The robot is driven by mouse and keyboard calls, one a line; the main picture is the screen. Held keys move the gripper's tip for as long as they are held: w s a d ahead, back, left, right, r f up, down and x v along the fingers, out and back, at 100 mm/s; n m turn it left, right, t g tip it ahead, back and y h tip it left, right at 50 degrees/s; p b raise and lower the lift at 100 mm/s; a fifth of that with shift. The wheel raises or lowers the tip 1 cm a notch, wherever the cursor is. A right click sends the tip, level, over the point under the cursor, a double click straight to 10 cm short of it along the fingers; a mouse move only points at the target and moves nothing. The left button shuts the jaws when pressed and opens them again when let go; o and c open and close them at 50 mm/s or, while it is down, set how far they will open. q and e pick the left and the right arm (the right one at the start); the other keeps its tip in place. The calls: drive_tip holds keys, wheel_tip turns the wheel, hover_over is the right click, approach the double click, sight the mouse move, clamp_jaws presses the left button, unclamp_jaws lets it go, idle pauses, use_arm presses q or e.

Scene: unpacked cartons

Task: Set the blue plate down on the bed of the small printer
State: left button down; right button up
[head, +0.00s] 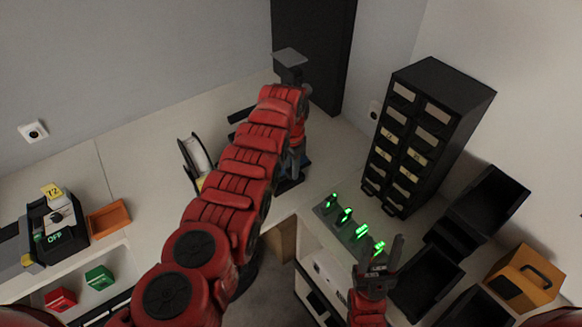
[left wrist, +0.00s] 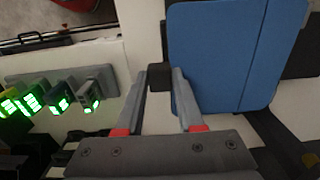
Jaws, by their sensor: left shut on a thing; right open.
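The blue plate (left wrist: 232,55) fills the upper right of the left wrist view. My left gripper (left wrist: 160,80) is shut on a small dark tab at the plate's left edge. In the head view my red left arm reaches over the bench, and only a bit of blue (head: 305,161) shows beside its end. Dark machine parts (left wrist: 272,135), perhaps the small printer, show beyond and below the plate. The bed is hidden, and I cannot tell whether the plate touches it. My right gripper (head: 380,256) is open and empty at the lower right.
Several green-lit devices (head: 345,216) stand in a row near my right gripper. A black drawer cabinet (head: 427,135) and black bins (head: 428,282) are at the right. A spool (head: 197,156) stands left of my arm. The left bench between spool and orange tray (head: 109,219) is clear.

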use_arm(q)
drive_tip(key=shift+f+b, duration=0.45)
drive_tip(key=shift+f, duration=0.15)
drive_tip(key=shift+c, duration=2.2)
unclamp_jaws()
drive_tip(key=shift+r, duration=0.1)
drive_tip(key=shift+r+p, duration=1.25)
drive_tip(key=shift+r, duration=0.3)
drive_tip(key=shift+r, duration=0.15)
